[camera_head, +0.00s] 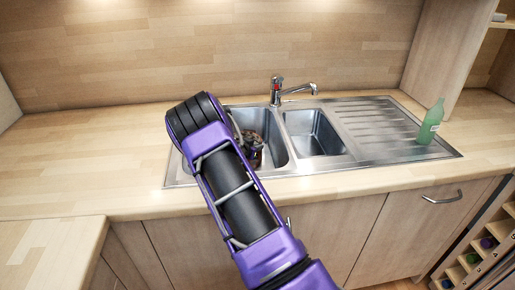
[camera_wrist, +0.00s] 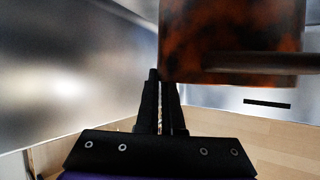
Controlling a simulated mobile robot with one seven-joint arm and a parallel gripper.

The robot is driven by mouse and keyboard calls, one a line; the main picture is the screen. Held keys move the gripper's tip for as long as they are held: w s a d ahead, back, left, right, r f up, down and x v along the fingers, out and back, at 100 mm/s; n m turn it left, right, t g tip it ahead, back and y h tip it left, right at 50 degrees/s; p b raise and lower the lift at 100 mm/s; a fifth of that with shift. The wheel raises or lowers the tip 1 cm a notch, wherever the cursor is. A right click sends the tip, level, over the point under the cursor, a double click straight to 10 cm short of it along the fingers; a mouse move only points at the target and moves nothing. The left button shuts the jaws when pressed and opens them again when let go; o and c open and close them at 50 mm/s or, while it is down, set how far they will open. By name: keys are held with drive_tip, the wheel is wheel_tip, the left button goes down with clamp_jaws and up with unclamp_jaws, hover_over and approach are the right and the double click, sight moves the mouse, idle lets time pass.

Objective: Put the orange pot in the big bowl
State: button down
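The orange pot (camera_wrist: 230,35) has a mottled dark orange-brown surface and a dark handle running right in the wrist view. In the head view the pot (camera_head: 257,158) is inside the big bowl (camera_head: 277,153), the larger left basin of the steel sink, partly hidden by my arm. My gripper (camera_wrist: 164,80) has its two black fingers close together at the pot's left edge. One finger shows outside the edge and the other passes out of sight behind the pot, so it looks shut on the pot's wall. Whether the pot touches the basin floor cannot be told.
The small basin (camera_head: 313,133) to the right is empty. The tap (camera_head: 277,91) stands behind the basins. A green bottle (camera_head: 431,122) stands at the right end of the ribbed drainer (camera_head: 375,125). The wooden counter (camera_head: 80,160) at left is clear.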

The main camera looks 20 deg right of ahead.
drive_tip(key=c, duration=1.5)
unclamp_jaws()
drive_tip(key=shift+f, duration=0.15)
drive_tip(key=o, duration=0.4)
drive_tip(key=shift+o, duration=0.2)
drive_tip(key=shift+r, duration=0.3)
drive_tip(key=v, duration=0.7)
drive_tip(key=shift+s+a, duration=0.15)
drive_tip(key=shift+a, duration=0.1)
